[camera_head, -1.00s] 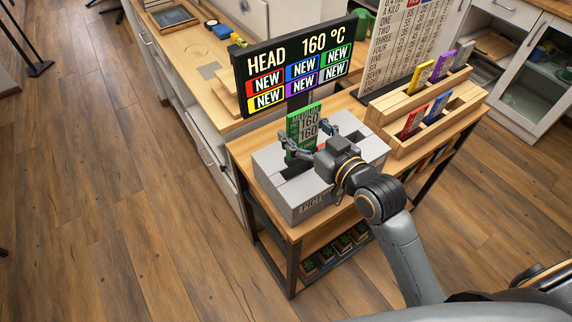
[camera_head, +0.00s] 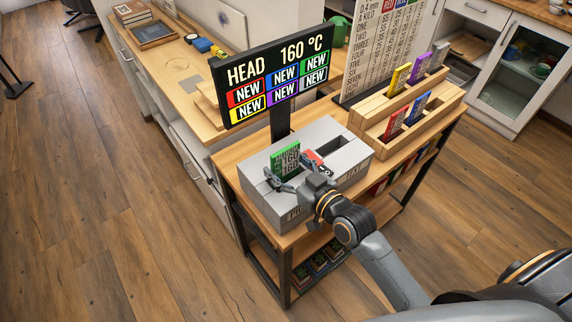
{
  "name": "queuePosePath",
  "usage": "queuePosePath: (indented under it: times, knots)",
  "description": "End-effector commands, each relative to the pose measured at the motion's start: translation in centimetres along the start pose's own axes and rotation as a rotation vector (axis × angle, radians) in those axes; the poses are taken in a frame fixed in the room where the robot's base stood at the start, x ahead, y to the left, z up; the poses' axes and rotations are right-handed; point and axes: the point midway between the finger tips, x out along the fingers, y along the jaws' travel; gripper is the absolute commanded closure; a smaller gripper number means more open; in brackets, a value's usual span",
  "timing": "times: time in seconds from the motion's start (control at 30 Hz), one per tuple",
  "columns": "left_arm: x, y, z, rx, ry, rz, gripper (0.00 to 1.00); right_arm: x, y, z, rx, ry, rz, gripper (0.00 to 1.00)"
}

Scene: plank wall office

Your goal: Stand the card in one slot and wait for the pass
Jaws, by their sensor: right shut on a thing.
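My right gripper (camera_head: 285,181) is shut on a green-edged card (camera_head: 289,155), which stands upright and shows "160" twice. The card is over the left part of a grey box (camera_head: 340,133), at a dark slot (camera_head: 262,188). The gripper hides the card's lower edge, so I cannot tell how deep it sits. Another dark opening (camera_head: 333,146) shows at the right of the box. A small red piece (camera_head: 319,159) is beside the gripper; I cannot tell what it belongs to. A black sign (camera_head: 278,74) reads "HEAD 160 °C" above several coloured "NEW" tiles. My left gripper is out of view.
A stepped wooden rack (camera_head: 377,137) right of the box holds yellow, purple, red and blue cards. A tall lettered board (camera_head: 375,45) stands behind it. The wooden table (camera_head: 228,166) has a lower shelf with more cards. A counter (camera_head: 165,62) runs behind at left.

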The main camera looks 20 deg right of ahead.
Motion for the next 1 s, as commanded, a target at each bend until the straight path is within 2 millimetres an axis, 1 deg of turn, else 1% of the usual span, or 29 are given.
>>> queuePosePath:
  times: [0.1, 0.13, 0.23, 0.67, 0.77, 0.87, 1.0]
  knots:
    - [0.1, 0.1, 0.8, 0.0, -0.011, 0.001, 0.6, 0.0, 0.0, 0.2, -0.001, 0.001, 0.0, 0.82]
    - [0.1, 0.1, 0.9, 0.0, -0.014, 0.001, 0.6, 0.0, 0.0, 0.3, -0.001, 0.0, 0.0, 0.26]
    - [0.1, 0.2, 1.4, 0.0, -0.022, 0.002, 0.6, 0.0, 0.0, 0.2, 0.0, 0.0, 0.0, 0.06]
    - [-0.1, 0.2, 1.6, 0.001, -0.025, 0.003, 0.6, -0.2, 0.0, -0.1, 0.0, 0.0, 0.001, 0.05]
    - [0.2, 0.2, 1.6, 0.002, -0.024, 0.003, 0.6, -1.4, 0.1, 0.1, -0.001, -0.002, 0.001, 0.05]
    - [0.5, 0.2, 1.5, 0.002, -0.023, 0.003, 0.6, -3.3, 0.0, 0.2, -0.002, -0.002, -0.001, 0.05]
    - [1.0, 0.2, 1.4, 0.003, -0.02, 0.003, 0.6, -6.5, 0.0, 0.2, -0.002, -0.002, -0.001, 0.05]
